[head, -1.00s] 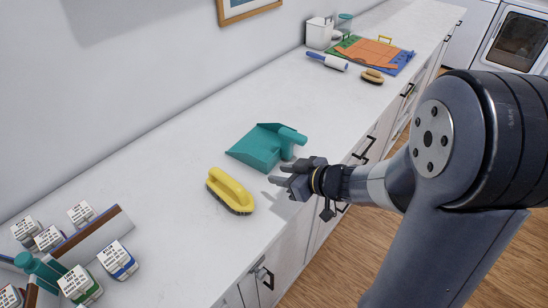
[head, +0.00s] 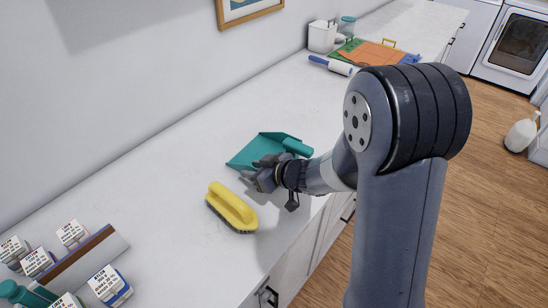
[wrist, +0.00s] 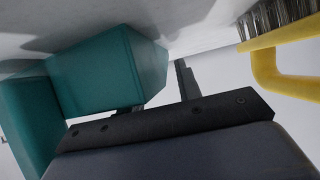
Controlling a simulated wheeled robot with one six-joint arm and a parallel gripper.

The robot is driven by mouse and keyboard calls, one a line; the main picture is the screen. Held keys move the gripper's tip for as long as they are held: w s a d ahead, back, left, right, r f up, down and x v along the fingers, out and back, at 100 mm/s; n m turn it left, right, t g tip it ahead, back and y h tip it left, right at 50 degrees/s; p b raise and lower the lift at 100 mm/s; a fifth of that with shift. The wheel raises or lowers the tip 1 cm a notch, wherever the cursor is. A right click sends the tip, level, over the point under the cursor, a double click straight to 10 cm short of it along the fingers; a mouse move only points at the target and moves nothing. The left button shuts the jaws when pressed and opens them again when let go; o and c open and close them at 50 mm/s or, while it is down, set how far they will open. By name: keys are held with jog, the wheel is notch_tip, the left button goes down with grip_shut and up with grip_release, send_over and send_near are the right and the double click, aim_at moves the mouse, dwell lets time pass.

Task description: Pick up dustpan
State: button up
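The teal dustpan (head: 262,149) lies on the white counter, its handle (head: 298,147) to the right. In the wrist view the dustpan (wrist: 110,70) fills the left side, very close to the camera, with a teal upright part at the far left edge. My gripper (head: 256,171) is low over the counter at the dustpan's near side, between it and the yellow brush (head: 231,205). The gripper looks open, with one dark finger (wrist: 187,82) clear of the dustpan and the other partly hidden by it. Whether it touches the dustpan cannot be told.
The yellow brush also shows at upper right in the wrist view (wrist: 285,70), close to the gripper. Several small labelled boxes (head: 110,285) and a divider stand at lower left. A lint roller (head: 332,65) and coloured mats (head: 370,52) lie farther back. The counter between is clear.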

jog(key=shift+c, duration=0.2)
grip_shut()
dwell(0.4)
